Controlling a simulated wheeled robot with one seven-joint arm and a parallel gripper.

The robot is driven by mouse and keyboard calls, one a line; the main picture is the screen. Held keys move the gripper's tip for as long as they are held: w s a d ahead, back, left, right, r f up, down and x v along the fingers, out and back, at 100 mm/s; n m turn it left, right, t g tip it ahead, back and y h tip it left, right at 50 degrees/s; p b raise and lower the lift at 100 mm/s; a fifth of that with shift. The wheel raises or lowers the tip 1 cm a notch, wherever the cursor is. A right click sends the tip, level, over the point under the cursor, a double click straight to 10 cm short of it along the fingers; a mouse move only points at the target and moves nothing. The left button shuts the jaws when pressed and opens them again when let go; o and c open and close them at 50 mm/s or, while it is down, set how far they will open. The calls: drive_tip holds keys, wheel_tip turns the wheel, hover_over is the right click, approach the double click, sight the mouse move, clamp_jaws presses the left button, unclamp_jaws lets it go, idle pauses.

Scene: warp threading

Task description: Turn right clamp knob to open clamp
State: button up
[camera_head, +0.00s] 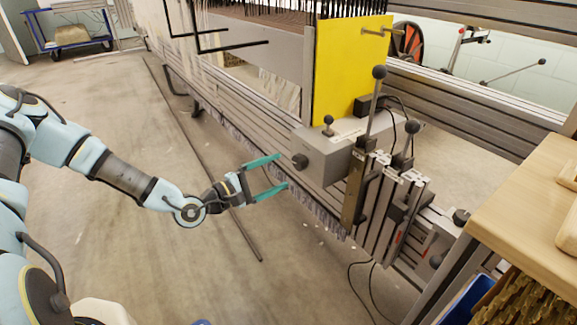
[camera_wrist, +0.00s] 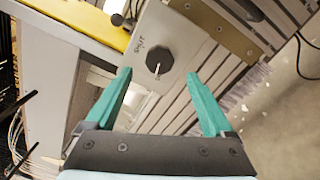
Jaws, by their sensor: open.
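The clamp knob (camera_head: 300,161) is a round black knob on the end face of a grey clamp box (camera_head: 325,157) on the loom rail. In the wrist view the knob (camera_wrist: 159,60) has a white pointer line towards the picture's bottom, and lettering that reads SHUT stands to its left. My gripper (camera_head: 282,170) is open, with two teal fingers reaching towards the knob. In the wrist view the fingertips of my gripper (camera_wrist: 158,74) lie either side of and below the knob, apart from it. Nothing is between the fingers.
A yellow panel (camera_head: 345,70) stands behind the clamp box. An upright lever with a black ball (camera_head: 379,73) and several metal brackets stand to its right. A wooden table (camera_head: 535,190) is at the right edge. Cables hang below the rail. The floor around my arm is mostly clear.

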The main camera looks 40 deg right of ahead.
drive_tip(key=shift+w+a, duration=0.15)
drive_tip(key=shift+a, duration=2.15)
